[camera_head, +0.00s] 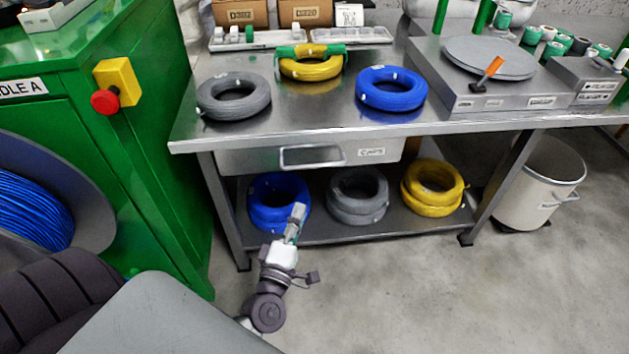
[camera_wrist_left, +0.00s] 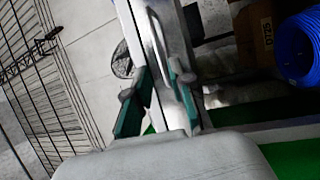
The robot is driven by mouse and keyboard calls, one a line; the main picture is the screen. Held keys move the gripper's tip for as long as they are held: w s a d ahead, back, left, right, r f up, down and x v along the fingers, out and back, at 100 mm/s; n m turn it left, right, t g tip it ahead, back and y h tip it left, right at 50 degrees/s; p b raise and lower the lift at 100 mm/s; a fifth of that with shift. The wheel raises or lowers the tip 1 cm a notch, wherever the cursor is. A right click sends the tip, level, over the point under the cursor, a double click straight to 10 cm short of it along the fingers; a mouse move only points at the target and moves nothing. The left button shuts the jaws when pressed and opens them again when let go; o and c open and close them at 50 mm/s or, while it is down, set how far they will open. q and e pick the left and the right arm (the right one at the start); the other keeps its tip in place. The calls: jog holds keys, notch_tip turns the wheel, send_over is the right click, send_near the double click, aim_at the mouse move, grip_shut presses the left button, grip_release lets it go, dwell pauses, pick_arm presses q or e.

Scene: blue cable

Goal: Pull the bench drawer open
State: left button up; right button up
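The bench drawer (camera_head: 310,157) is a grey metal front under the left part of the steel workbench, with a label on its right. It looks shut. Its handle (camera_head: 312,157) is a wide rectangular metal pull. My left gripper (camera_head: 298,212) is in front of the bench, below the handle and apart from it, overlapping the blue coil on the lower shelf in the picture. In the left wrist view its green-padded fingers (camera_wrist_left: 158,95) are spread, with a metal edge showing between and beyond them; I see nothing gripped. My right gripper is not in view.
The lower shelf holds a blue coil (camera_head: 277,202), a grey coil (camera_head: 357,196) and a yellow coil (camera_head: 432,188). More coils lie on the workbench top (camera_head: 310,118). A green machine (camera_head: 150,130) stands close on the left. A white bin (camera_head: 540,182) stands at right. The floor in front is clear.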

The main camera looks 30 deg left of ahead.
aim_at(314, 166)
pick_arm(q)
jog(key=x, duration=1.3)
jog(key=shift+w+a+r, duration=0.2)
jog(key=shift+w+r, duration=0.1)
jog(key=shift+r, duration=0.15)
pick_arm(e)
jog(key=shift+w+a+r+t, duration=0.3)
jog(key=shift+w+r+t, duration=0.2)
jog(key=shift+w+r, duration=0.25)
pick_arm(q)
grip_shut()
